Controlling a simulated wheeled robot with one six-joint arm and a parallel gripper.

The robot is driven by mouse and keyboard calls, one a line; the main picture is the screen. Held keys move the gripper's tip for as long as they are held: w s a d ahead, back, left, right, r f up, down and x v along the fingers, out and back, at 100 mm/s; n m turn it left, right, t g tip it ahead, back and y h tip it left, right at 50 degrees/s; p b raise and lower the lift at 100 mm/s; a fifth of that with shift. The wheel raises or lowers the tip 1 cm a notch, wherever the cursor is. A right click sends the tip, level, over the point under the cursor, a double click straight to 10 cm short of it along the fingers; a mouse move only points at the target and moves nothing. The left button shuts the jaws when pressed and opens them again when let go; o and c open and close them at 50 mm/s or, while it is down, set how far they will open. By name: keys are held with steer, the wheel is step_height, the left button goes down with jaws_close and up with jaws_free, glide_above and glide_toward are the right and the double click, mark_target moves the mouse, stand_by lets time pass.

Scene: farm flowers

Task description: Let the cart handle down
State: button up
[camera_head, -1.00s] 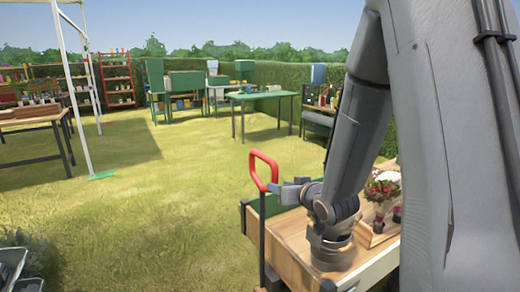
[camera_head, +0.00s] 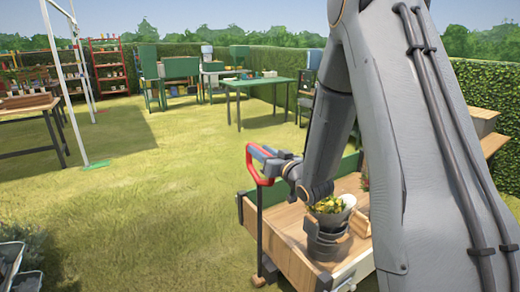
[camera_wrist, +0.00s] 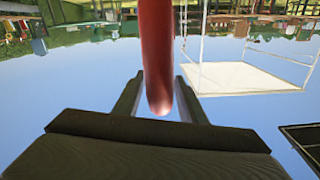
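The cart handle (camera_head: 259,225) stands upright at the front left end of the wooden cart (camera_head: 284,245), with a dark shaft and a red loop on top. My gripper (camera_head: 258,154) is at the upper part of the red loop. In the wrist view, the red loop (camera_wrist: 157,60) lies between the two dark fingers of my gripper (camera_wrist: 160,78). A narrow gap shows on the right of the red bar, so the fingers look open around it. Contact on the left side cannot be told.
A white pot with yellow flowers (camera_head: 330,208) is on the cart, partly hidden by my arm. A green table (camera_head: 260,81) and shelves (camera_head: 106,66) stand far back. A white tent pole (camera_head: 65,90) is at left. Open grass lies left of the cart.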

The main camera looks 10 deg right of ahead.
steer(key=shift+w+a, duration=0.15)
steer(key=shift+w, duration=0.3)
steer(key=shift+c, duration=0.3)
jaws_close()
